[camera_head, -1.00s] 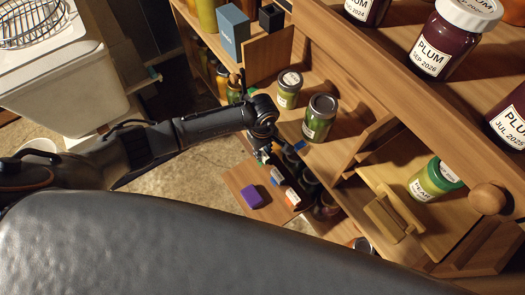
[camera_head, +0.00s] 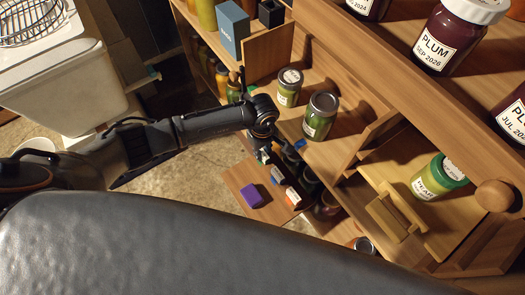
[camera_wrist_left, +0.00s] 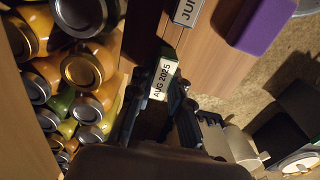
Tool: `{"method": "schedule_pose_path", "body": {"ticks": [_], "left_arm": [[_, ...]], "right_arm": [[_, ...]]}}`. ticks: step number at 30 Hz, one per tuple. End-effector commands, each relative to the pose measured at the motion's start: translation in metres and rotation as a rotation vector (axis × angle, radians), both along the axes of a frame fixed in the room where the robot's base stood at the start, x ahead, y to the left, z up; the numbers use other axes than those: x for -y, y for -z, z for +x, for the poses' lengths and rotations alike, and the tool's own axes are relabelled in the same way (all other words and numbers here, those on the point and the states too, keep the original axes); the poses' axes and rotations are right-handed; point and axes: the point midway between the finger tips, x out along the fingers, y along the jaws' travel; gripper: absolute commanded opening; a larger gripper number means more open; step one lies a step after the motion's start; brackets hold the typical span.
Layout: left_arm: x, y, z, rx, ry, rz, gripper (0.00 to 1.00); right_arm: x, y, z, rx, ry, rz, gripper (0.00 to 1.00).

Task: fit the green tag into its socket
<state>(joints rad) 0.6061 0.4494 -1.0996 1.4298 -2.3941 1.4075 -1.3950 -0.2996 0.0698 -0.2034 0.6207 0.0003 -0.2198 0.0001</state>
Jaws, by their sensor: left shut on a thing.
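My left gripper (camera_wrist_left: 160,98) is shut on a small block-like tag (camera_wrist_left: 164,72) in the left wrist view. In the head view my left gripper (camera_head: 277,160) points down over the low wooden shelf (camera_head: 237,178), and the held tag cannot be made out. A blue-edged label reading "JUN" (camera_wrist_left: 187,12) lies on the wood beyond the fingertips in the wrist view. I cannot make out an empty socket. My right gripper is not in view.
A purple block (camera_head: 251,195) lies on the low shelf, also in the wrist view (camera_wrist_left: 264,24). An orange-red piece (camera_head: 292,198) is near it. Several jars (camera_wrist_left: 82,70) crowd the left of the wrist view. Green jars (camera_head: 320,116) stand on the shelf above.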

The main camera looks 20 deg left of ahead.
Motion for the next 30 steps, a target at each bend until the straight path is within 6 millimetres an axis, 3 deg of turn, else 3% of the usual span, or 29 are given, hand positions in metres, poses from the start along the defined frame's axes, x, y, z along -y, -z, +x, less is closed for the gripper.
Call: {"method": "schedule_pose_path", "body": {"ticks": [1, 5, 17, 30], "left_arm": [[0.000, 0.000, 0.000, 0.000, 0.000, 0.000, 0.20], [0.000, 0.000, 0.000, 0.000, 0.000, 0.000, 0.44], [0.000, -0.006, 0.001, 0.002, 0.001, 0.000, 0.44], [0.000, -0.068, 0.001, 0.002, 0.000, 0.000, 0.44]], "right_arm": [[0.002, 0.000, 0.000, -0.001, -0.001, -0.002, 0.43], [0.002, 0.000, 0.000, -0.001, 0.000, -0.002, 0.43], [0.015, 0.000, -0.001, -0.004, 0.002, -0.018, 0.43], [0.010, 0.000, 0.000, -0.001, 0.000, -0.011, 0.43]]}}
